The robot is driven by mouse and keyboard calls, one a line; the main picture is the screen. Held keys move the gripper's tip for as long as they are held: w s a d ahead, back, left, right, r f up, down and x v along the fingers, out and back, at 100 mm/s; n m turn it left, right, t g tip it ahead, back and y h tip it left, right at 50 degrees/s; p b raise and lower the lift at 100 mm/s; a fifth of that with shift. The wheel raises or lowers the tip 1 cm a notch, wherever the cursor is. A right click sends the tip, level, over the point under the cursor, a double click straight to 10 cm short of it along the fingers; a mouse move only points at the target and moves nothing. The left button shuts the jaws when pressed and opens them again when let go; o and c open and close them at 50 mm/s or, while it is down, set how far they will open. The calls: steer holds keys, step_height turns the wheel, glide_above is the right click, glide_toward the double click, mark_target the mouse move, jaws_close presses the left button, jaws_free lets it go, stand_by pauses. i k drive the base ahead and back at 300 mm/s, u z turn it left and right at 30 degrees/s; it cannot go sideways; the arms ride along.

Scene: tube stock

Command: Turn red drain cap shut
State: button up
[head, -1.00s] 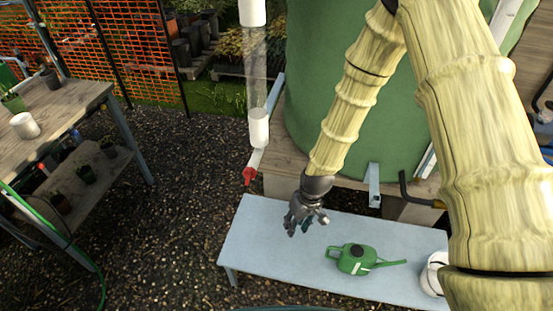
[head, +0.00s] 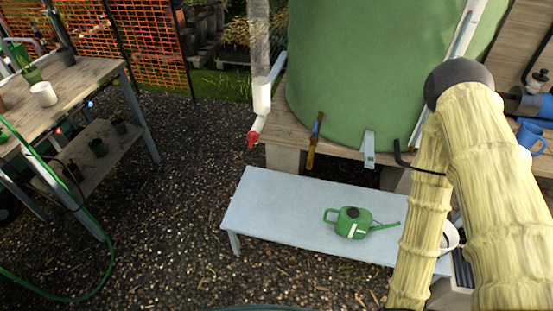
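The red drain cap (head: 252,141) sits at the lower end of a white pipe (head: 261,96), left of the green tank (head: 370,75). It hangs above the gravel, just beyond the far left corner of the pale bench. Whether the cap is open or shut cannot be told at this size. My gripper is not in view. My arm fills the right side, with its lower end running out of the bottom of the picture, well apart from the cap.
A pale bench (head: 280,212) stands in front of the tank with a green watering can (head: 352,222) on it. A white bucket (head: 451,238) is partly hidden behind my arm. A wooden potting table (head: 85,85) stands at left. Gravel (head: 185,190) between them is free.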

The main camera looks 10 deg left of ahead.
mark_target(252, 137)
steer(key=z, duration=0.3)
steer(key=k, duration=0.7)
steer(key=u, duration=0.6)
steer(key=i, duration=1.6)
steer(key=z, duration=0.4)
